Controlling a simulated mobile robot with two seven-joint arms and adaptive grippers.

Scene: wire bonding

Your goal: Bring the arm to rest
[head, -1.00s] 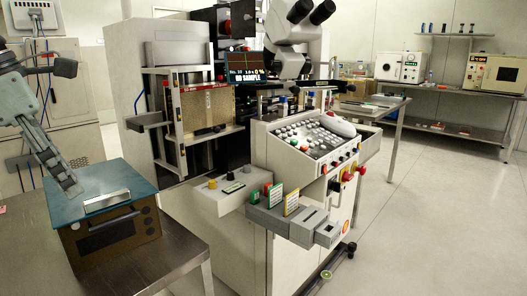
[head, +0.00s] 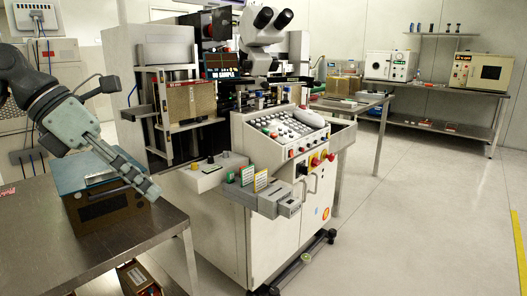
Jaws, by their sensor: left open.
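My left gripper (head: 142,184) comes in from the left and points down to the right. Its grey fingers hang in front of the right side of the brown box with the blue top (head: 84,180), with nothing seen between them. The box stands on the metal table (head: 110,240). A silver bar (head: 101,177) lies on the blue top, partly hidden behind my gripper. My right gripper is not in view.
The wire bonding machine (head: 240,200) with its microscope and button panel stands right of the table. A bench (head: 430,127) with ovens stands at the back right. Open floor (head: 400,230) lies to the right. A box (head: 138,278) sits below the table.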

